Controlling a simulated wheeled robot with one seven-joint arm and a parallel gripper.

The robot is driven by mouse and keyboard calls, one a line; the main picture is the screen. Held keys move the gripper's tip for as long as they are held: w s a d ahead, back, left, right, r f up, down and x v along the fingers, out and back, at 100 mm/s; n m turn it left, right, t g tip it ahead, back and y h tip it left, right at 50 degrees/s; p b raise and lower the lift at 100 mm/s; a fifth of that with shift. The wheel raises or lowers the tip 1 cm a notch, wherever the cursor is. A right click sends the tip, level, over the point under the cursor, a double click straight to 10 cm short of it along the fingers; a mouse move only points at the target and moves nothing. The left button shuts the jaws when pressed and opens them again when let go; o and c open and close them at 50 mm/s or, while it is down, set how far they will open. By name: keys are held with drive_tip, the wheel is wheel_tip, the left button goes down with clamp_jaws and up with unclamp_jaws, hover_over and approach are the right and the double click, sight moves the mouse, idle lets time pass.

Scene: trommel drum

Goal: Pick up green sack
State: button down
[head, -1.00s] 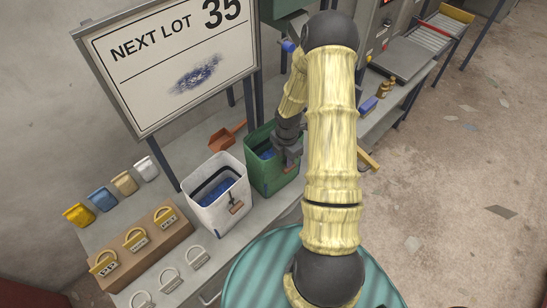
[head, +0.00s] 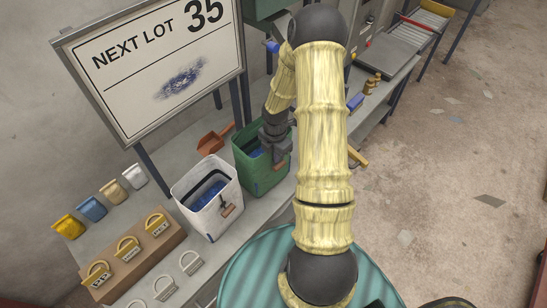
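The green sack (head: 250,168) is an open-topped, box-shaped bag standing upright on the bench, with blue material inside. My gripper (head: 279,158) points down at the sack's right side, at its rim. The fingertips are small and dark here, and part of the sack's right side is hidden behind my arm. I cannot tell whether the fingers are closed on the rim or only beside it.
A white sack (head: 222,212) with blue contents stands close to the left of the green sack. An orange scoop (head: 211,142) lies behind them. The sign (head: 150,65) rises at the back left. A teal drum (head: 262,268) is in front.

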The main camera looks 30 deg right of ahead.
wheel_tip(320, 180, up, 9)
idle(0.3)
drive_tip(key=shift+w+f, duration=0.1)
drive_tip(key=shift+f, duration=0.1)
idle(0.4)
